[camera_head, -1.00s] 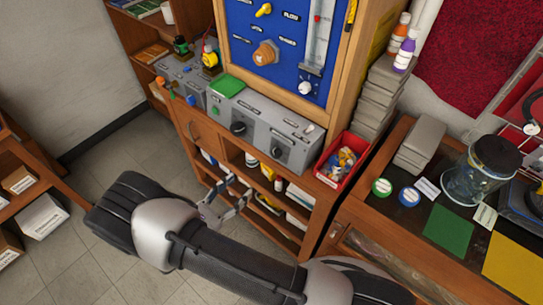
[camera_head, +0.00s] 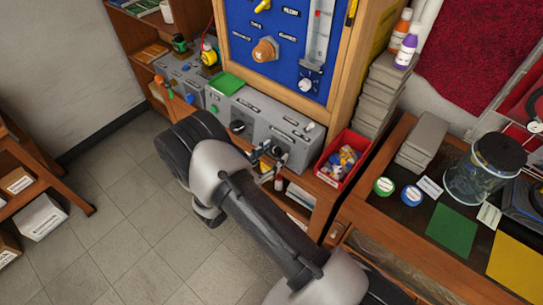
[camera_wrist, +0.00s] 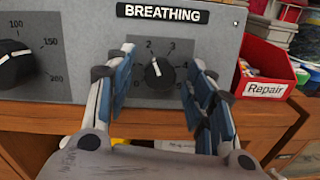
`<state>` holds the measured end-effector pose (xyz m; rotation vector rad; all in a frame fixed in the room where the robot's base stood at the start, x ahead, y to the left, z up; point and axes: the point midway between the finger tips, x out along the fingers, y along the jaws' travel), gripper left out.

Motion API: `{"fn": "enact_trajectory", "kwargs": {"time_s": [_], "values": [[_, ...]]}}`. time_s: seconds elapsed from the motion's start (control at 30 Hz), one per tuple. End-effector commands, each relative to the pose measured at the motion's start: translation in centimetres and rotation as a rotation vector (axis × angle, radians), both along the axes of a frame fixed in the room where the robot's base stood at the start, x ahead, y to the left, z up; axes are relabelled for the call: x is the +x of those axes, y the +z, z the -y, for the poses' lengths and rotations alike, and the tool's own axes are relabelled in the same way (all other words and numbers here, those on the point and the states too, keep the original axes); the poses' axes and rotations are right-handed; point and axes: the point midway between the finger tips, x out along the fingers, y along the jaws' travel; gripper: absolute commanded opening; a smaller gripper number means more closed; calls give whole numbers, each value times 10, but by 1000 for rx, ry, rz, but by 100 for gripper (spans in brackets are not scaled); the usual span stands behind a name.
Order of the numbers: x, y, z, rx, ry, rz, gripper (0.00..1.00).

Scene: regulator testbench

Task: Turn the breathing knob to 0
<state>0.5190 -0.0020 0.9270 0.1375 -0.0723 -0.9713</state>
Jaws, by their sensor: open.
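The breathing knob (camera_wrist: 160,73) is a small round black dial under the BREATHING label on a grey panel (camera_wrist: 225,50). Its white pointer line tilts up and slightly left, roughly toward the 2. My gripper (camera_wrist: 160,60) is open, with one blue-padded finger on each side of the knob in the wrist view. I see no contact with the knob. In the head view my gripper (camera_head: 270,158) is close to the front of the grey box (camera_head: 262,118), near its right end.
A larger black knob (camera_wrist: 16,68) with a 100 to 200 scale sits left on the same panel. A red Repair bin (camera_head: 341,160) stands right of the box. A wooden shelf edge (camera_wrist: 265,118) runs below the panel.

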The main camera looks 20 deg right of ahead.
Motion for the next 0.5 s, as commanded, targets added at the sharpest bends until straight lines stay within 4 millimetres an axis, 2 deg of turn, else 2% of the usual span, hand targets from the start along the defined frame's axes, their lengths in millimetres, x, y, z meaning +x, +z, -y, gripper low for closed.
{"fn": "enact_trajectory", "kwargs": {"time_s": [0.2,0.5], "values": [[0,0,0,0,0,0,49],[0,0,0,0,0,0,29]]}}
